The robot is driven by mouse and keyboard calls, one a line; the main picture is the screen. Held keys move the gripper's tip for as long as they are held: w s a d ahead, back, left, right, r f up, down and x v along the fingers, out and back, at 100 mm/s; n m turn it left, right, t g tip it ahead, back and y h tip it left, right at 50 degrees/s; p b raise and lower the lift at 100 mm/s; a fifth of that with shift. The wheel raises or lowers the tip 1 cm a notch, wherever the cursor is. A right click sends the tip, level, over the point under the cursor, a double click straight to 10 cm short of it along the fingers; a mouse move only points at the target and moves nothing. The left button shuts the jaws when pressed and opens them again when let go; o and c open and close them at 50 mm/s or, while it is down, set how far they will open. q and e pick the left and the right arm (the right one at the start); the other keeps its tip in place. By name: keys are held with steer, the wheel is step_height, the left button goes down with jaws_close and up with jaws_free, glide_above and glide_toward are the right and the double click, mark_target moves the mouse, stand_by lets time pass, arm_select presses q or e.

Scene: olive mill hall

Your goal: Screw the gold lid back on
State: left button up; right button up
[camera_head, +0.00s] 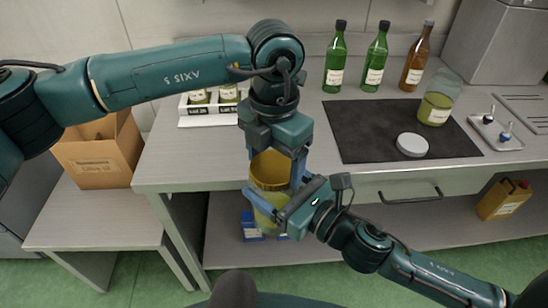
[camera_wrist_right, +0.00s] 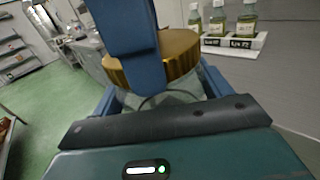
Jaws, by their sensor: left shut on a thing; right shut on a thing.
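The gold lid (camera_head: 268,170) sits at the top of a glass jar (camera_head: 262,212) with yellow-green contents, held in the air in front of the counter. My left gripper (camera_head: 273,175) reaches down from above and is shut on the lid. My right gripper (camera_head: 270,203) comes from the lower right and is shut around the jar body below the lid. In the right wrist view the ridged lid (camera_wrist_right: 172,58) shows above the clear jar (camera_wrist_right: 178,97), with a blue left finger in front. Whether the threads are engaged cannot be seen.
On the counter, a dark mat (camera_head: 365,125) carries a grey lid (camera_head: 412,145) and another jar (camera_head: 436,105). Green and brown bottles (camera_head: 336,62) stand behind. A white sample rack (camera_head: 196,112) is behind my left gripper. A cardboard box (camera_head: 98,155) stands left, on a lower table.

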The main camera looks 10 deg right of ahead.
arm_select(q)
steer(key=o, duration=1.1)
steer(key=shift+o, duration=0.2)
steer(key=shift+r, duration=0.1)
step_height(320, 180, up, 12)
